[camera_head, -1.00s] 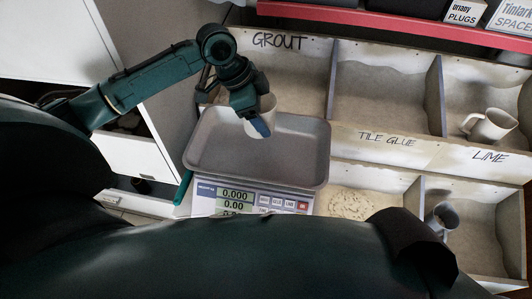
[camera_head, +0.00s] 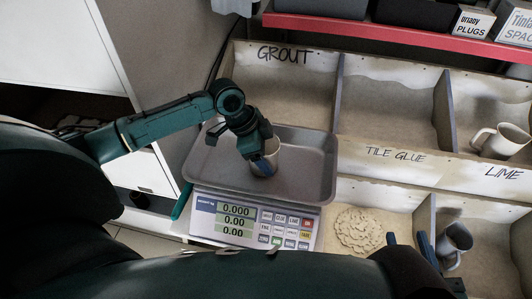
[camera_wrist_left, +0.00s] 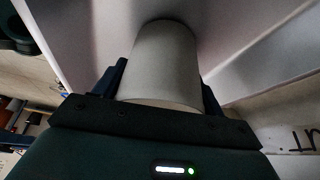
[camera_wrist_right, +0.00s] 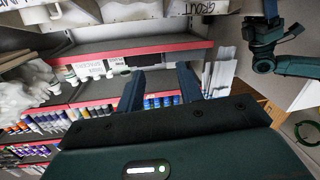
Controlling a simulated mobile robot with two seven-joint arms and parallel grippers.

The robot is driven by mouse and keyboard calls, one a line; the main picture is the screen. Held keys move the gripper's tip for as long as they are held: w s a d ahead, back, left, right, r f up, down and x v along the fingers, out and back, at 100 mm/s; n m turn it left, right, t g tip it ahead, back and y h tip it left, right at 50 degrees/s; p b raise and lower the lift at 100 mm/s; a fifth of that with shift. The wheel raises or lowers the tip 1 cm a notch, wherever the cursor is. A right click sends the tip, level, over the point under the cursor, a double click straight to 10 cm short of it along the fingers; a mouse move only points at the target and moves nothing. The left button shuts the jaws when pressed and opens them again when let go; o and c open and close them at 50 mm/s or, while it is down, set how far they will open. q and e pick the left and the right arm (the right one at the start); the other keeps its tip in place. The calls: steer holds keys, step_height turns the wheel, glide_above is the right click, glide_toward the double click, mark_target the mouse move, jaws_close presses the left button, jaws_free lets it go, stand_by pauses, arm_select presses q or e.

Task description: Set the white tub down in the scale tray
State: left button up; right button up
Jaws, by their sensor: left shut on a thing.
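The white tub (camera_head: 267,158) is between the fingers of my left gripper (camera_head: 262,163), which is shut on it. The tub is inside the outline of the grey scale tray (camera_head: 312,165), near its middle. In the left wrist view the tub (camera_wrist_left: 165,62) fills the space between the fingers, with the tray surface (camera_wrist_left: 235,30) around its far end. I cannot tell whether it touches the tray floor. The scale display (camera_head: 236,221) reads 0.000. My right gripper (camera_head: 408,243) is open at the lower right; the right wrist view shows nothing between its fingers (camera_wrist_right: 160,85).
Wooden bins marked GROUT (camera_head: 285,54), TILE GLUE (camera_head: 395,155) and LIME (camera_head: 503,173) lie behind and right of the scale. Two mugs (camera_head: 500,140) (camera_head: 453,243) stand in right-hand bins. A pale powder heap (camera_head: 360,230) lies right of the scale. A red-edged shelf (camera_head: 400,35) runs behind.

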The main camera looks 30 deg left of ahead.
arm_select(q)
steer(key=o, duration=0.9)
steer(key=shift+f, duration=0.1)
steer(key=shift+o, duration=0.2)
